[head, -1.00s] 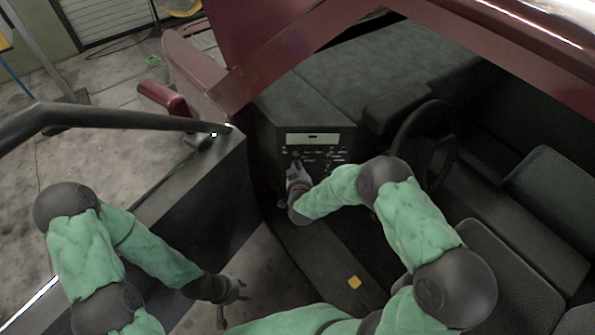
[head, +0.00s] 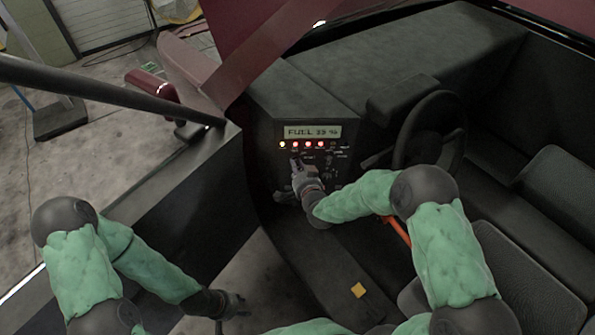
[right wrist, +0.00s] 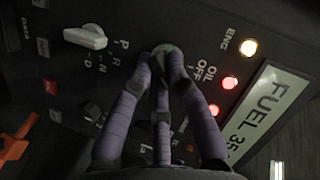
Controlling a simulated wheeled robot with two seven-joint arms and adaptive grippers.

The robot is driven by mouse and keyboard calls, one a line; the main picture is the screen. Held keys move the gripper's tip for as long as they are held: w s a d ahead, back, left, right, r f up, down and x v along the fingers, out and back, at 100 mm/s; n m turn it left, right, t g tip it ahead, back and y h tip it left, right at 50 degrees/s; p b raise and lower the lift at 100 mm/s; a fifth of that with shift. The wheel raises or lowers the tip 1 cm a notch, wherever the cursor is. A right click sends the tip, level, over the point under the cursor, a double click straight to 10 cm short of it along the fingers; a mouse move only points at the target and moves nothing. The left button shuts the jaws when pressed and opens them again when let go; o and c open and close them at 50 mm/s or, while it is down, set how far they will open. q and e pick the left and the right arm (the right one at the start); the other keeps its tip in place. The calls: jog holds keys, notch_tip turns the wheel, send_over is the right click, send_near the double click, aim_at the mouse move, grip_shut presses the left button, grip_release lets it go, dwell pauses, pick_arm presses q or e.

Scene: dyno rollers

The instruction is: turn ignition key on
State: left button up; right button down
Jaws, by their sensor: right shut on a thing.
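The dashboard panel (head: 322,160) stands at the middle of the head view, its display (head: 312,131) lit with a fuel readout. A row of yellow and red lamps glows below the display. My right gripper (head: 295,164) is at the upper left of the controls. In the right wrist view its fingers (right wrist: 166,62) are shut around a small round metallic piece (right wrist: 166,48), seemingly the ignition key, beside the "OFF" and "OIL" lettering. The fingers hide most of it. My left gripper (head: 232,306) is low at the left, away from the panel, with its fingers apart and empty.
A white selector knob (right wrist: 87,38) sits close to my right fingers. The steering wheel (head: 430,138) and seats (head: 545,185) are to the right. An orange lever (right wrist: 16,140) shows at lower left in the wrist view.

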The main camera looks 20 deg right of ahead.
dwell(0.3)
jog(key=c, duration=1.2)
grip_release()
jog(key=shift+s, duration=0.1)
jog(key=v, duration=1.1)
jog(key=shift+s, duration=0.4)
jog(key=shift+d, duration=0.1)
